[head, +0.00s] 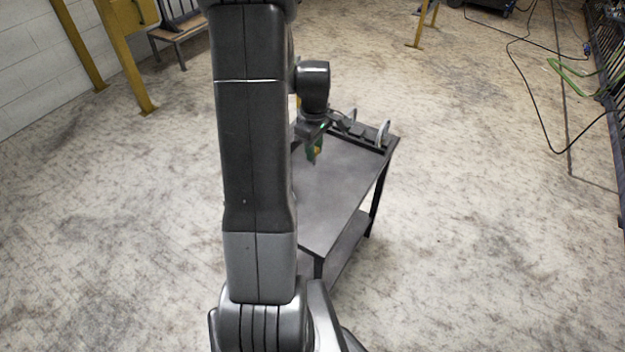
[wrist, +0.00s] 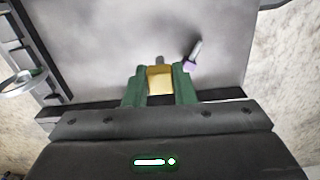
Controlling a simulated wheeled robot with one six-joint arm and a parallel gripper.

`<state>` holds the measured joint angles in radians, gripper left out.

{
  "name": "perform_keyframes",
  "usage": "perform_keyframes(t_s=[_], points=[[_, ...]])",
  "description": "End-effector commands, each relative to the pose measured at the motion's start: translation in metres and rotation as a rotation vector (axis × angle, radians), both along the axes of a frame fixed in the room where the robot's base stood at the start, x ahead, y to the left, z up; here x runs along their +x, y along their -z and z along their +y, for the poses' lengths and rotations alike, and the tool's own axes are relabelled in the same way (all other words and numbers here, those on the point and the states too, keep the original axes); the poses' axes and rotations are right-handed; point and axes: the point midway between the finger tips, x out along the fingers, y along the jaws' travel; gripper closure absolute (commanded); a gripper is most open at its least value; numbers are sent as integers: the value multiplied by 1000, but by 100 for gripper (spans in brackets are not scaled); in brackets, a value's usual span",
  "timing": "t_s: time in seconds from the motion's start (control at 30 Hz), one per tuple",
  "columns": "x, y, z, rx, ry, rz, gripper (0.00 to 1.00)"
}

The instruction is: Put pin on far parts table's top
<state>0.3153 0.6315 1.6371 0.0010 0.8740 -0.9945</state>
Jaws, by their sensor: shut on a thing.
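My gripper (wrist: 160,88) has green fingers and is shut on a yellow block-like piece with a short grey tip, which I take to be the pin (wrist: 160,80). In the head view my gripper (head: 313,149) is over the back part of a dark grey parts table (head: 335,190), with a speck of orange-yellow between the fingers. The tabletop (wrist: 100,40) fills most of the wrist view below the pin. I cannot tell exactly how high the pin is above it. My arm hides the table's left side in the head view.
A small grey cylinder with a purple end (wrist: 194,54) lies on the tabletop, right of my fingers. A dark rack (head: 352,132) and a pale ring-shaped part (head: 384,133) are along the table's back edge. Most of the top's front is bare. Yellow posts (head: 128,60) stand at the back left.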

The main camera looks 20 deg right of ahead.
Motion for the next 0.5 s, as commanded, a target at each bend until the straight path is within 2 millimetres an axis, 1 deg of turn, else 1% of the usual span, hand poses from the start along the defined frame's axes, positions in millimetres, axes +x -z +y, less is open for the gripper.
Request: perform_keyframes(t_s=[0.03, 0.1, 0.17, 0.4, 0.5], points=[[-4, 2, -6, 0, -16, 0, 100], [-6, 3, -10, 1, -37, 1, 100], [-8, 10, -12, 2, -46, 3, 100], [-9, 52, -12, 2, -51, 4, 100], [-8, 61, -12, 1, -51, 2, 100]])
